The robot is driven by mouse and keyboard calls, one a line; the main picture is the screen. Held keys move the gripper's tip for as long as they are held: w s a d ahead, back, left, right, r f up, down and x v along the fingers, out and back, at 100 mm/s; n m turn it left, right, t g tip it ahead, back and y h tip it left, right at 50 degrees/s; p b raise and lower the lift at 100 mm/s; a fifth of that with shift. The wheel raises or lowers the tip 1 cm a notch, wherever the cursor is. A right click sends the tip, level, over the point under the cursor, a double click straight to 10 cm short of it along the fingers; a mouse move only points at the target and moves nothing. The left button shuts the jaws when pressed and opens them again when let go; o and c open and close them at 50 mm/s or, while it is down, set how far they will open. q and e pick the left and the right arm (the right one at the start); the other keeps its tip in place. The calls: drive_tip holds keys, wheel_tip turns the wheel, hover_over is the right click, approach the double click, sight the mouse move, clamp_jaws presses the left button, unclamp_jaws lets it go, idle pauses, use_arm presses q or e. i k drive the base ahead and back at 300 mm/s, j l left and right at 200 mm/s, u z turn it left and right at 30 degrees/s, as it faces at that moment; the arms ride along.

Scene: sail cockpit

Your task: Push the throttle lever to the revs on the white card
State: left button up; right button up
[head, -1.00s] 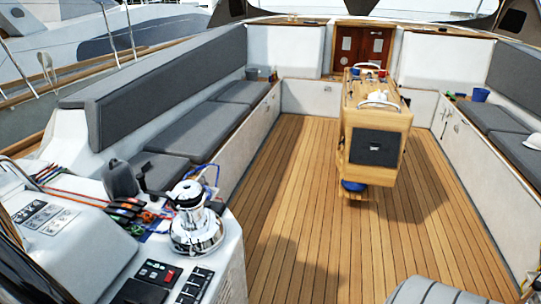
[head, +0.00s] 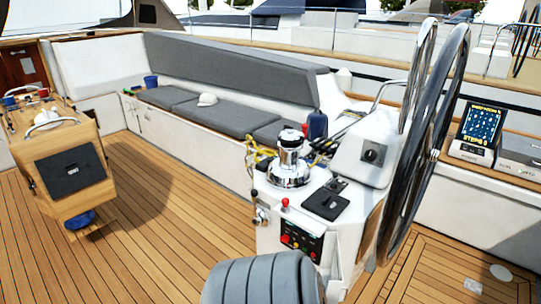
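A small lever with a dark knob (head: 254,193) stands on a metal mount on the left side of the white helm console (head: 268,238), in the head view. It looks roughly upright and may be the throttle lever. A short red-knobbed control (head: 285,203) stands beside it on the console. I cannot make out a white card with revs. Neither of my grippers is in view.
A chrome winch (head: 291,160) and steering wheel (head: 425,140) stand at the console. A grey ribbed rounded form (head: 262,281) blocks the bottom centre. The wooden table (head: 70,150) is left; teak floor (head: 165,235) between is clear. A lit screen (head: 480,126) is right.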

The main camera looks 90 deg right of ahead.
sight(255, 193)
drive_tip(key=z, duration=1.95)
